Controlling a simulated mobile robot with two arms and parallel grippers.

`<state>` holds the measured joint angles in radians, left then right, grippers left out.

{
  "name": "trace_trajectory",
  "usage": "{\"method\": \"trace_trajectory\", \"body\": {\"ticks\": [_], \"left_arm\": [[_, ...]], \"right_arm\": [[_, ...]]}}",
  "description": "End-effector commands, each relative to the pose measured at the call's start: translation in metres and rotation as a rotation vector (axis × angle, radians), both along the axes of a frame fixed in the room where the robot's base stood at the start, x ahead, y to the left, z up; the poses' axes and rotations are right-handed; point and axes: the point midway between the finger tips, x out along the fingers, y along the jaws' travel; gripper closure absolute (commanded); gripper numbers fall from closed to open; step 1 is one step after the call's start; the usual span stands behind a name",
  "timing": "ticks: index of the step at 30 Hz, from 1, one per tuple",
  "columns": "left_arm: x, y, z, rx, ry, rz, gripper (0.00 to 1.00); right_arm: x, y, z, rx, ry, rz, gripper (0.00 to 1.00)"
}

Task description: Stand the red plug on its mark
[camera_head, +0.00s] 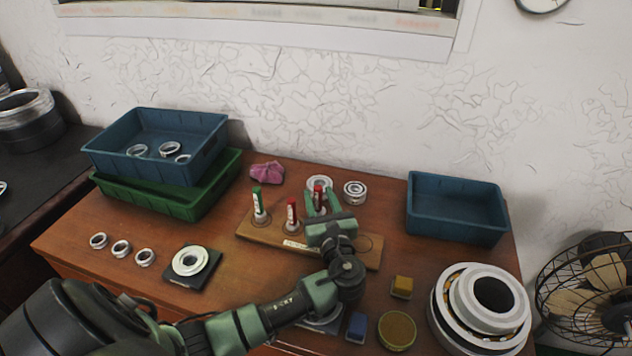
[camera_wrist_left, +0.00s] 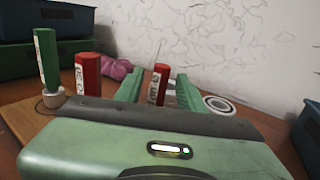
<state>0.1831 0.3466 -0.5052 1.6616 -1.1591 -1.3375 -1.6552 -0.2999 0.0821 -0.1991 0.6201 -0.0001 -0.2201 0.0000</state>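My left gripper (camera_head: 321,201) is low over the wooden board (camera_head: 268,236), its green fingers either side of a red plug (camera_head: 318,191). In the left wrist view, this red plug (camera_wrist_left: 159,84) stands upright between the fingers (camera_wrist_left: 160,90), with a gap visible on each side; its base is hidden. A second red plug (camera_head: 292,211) and a green plug (camera_head: 257,201) stand upright on the board to the left. A circle mark (camera_head: 364,243) shows on the board's right end, with nothing on it. My right gripper is not in view.
Bearing rings (camera_head: 355,192) lie behind the board. A blue bin (camera_head: 457,209) stands right, and stacked bins (camera_head: 190,205) stand left. A pink cloth (camera_head: 267,172) lies behind. Yellow and blue blocks (camera_head: 402,287) and a large bearing (camera_head: 480,310) occupy the front right.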

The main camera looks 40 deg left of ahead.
Motion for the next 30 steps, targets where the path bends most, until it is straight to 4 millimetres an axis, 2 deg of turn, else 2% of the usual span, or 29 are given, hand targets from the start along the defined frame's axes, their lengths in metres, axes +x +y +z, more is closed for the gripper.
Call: {"method": "trace_trajectory", "body": {"ticks": [1, 3, 11, 13, 17, 24, 30], "left_arm": [[-0.009, -0.01, 0.005, -0.003, 0.004, -0.001, 0.61], [-0.019, -0.021, 0.004, -0.002, 0.005, -0.001, 0.61], [-0.045, -0.049, 0.002, -0.001, 0.001, 0.0, 0.61], [-0.048, -0.052, 0.002, -0.003, 0.0, 0.001, 0.57], [-0.046, -0.045, 0.009, -0.039, 0.014, 0.029, 0.57], [-0.026, -0.011, 0.038, -0.291, 0.176, 0.125, 0.57], [-0.018, -0.014, 0.045, -0.476, 0.363, 0.091, 0.57]], "right_arm": [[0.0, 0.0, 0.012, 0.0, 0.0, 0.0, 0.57], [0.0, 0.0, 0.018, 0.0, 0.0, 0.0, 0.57], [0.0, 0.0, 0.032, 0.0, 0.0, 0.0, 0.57], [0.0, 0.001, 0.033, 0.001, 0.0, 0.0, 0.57], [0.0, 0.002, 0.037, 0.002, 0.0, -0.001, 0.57], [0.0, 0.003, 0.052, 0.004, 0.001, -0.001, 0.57], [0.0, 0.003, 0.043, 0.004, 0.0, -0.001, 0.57]]}}
